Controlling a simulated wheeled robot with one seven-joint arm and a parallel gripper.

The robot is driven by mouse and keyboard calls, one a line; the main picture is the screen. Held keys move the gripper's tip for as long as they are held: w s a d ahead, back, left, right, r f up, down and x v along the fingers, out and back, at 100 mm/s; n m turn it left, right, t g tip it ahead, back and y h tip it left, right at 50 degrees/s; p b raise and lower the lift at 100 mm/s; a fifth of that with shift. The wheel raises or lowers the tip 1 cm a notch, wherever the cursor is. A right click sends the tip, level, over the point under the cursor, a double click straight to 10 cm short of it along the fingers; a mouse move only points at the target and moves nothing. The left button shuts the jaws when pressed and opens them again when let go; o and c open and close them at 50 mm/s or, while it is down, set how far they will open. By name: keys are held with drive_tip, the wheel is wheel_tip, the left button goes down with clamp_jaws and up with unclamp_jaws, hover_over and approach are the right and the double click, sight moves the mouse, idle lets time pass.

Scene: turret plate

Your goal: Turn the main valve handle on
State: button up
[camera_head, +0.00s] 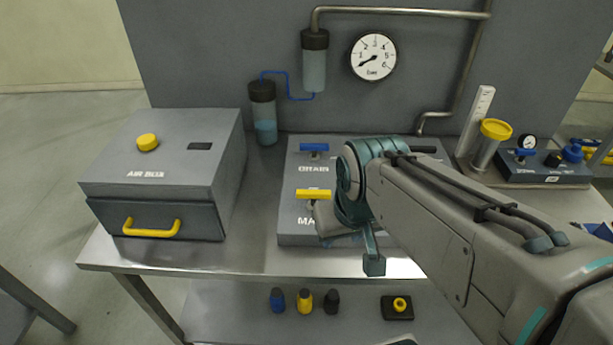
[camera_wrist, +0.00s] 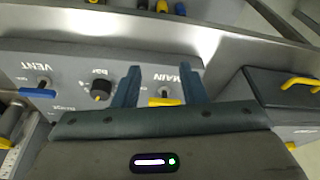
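The main valve handle (camera_head: 313,194) is a yellow bar lying crosswise above the "MA..." lettering on a grey valve panel (camera_head: 296,240). The rest of that label is hidden behind my arm in the head view. In the head view, my arm comes from the right and covers the panel's middle.
A blue handle (camera_head: 314,147) labelled DRAIN sits behind the main handle. The wrist view shows a black knob (camera_wrist: 101,88) and a blue VENT handle (camera_wrist: 38,92). A grey box (camera_head: 165,185) with a yellow pull stands left. A pressure gauge (camera_head: 373,57) hangs behind.

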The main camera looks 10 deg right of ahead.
drive_tip(key=m, duration=0.1)
wheel_tip(320, 180, up, 4)
drive_tip(key=m+g+y+b, duration=0.2)
drive_tip(key=m+y+b, duration=0.15)
drive_tip(key=m, duration=1.65)
hover_over(315, 192)
drive_tip(key=s+d, duration=0.1)
drive_tip(key=d, duration=0.5)
drive_tip(key=shift+y, duration=0.35)
drive_tip(key=x, duration=1.3)
drive_tip(key=shift+s+a+f, duration=0.2)
drive_tip(key=shift+a+f, duration=0.1)
clamp_jaws()
